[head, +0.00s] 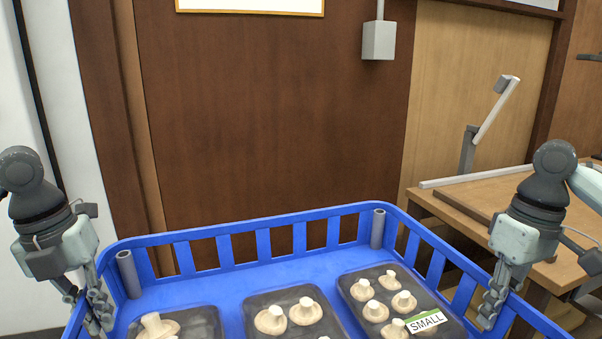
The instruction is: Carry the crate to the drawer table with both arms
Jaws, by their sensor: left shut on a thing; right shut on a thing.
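The blue crate (300,218) fills the lower middle of the head view, its near side cut off by the bottom edge. Black trays (262,329) with white mushrooms (305,311) lie inside; the right one carries a "SMALL" label (426,322). My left gripper (98,312) is shut on the crate's left rim. My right gripper (490,308) is shut on its right rim. The fingertips are partly hidden against the rim. A wooden table (455,210) stands at the right, partly behind my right gripper; no drawer shows on it.
A brown wood-panelled wall (270,120) stands behind the crate, with a grey box (378,40) on it. A grey and white jointed device (490,115) rises by the table at the right. A white wall section (60,100) is at the left.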

